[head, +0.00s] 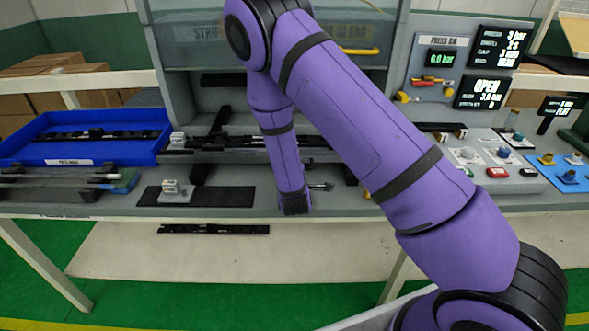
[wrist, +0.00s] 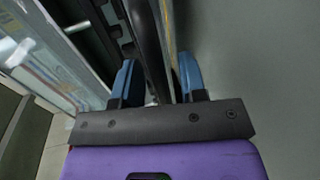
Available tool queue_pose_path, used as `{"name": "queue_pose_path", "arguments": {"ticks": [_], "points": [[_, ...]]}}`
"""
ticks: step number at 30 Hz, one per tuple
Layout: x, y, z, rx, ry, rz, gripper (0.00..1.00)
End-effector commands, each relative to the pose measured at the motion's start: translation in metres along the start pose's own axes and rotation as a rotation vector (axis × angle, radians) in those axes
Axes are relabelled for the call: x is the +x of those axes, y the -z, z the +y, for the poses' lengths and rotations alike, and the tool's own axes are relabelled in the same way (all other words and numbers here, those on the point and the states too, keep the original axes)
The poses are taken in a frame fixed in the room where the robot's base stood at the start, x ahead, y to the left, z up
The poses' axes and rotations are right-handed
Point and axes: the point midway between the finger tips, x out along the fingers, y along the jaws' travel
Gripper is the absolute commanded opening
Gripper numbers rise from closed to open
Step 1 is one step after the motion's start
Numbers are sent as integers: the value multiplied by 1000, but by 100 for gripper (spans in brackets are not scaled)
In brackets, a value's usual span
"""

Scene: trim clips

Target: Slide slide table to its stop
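What looks like the slide table (head: 235,150) is the low flat unit with dark rails in the press opening, partly hidden behind my arm in the head view. I cannot make out its edges or its stop. My gripper (wrist: 160,82) shows in the wrist view with two blue fingers standing apart. A dark bar (wrist: 150,45) and a thin tan edge run between the fingers. I see no clear contact on both sides. In the head view my forearm reaches down to the bench in front of the press, and the fingers are hidden.
A blue tray (head: 30,147) with a dark trim part stands at the left. A black mat (head: 230,193) with a small block stack lies on the front bench. Buttons (head: 497,172) and displays are at the right. A clear guard (head: 195,40) hangs above the press opening.

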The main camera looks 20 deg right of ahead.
Motion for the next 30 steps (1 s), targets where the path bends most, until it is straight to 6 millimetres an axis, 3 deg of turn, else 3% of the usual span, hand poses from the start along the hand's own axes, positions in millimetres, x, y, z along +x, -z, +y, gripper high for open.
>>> {"name": "queue_pose_path", "arguments": {"ticks": [5,11,22,26,30], "points": [[0,0,0,0,0,0,38],[0,0,0,0,0,0,0],[9,0,2,1,-1,0,0],[27,0,6,2,-3,-1,0],[57,0,13,1,-4,0,0]]}}
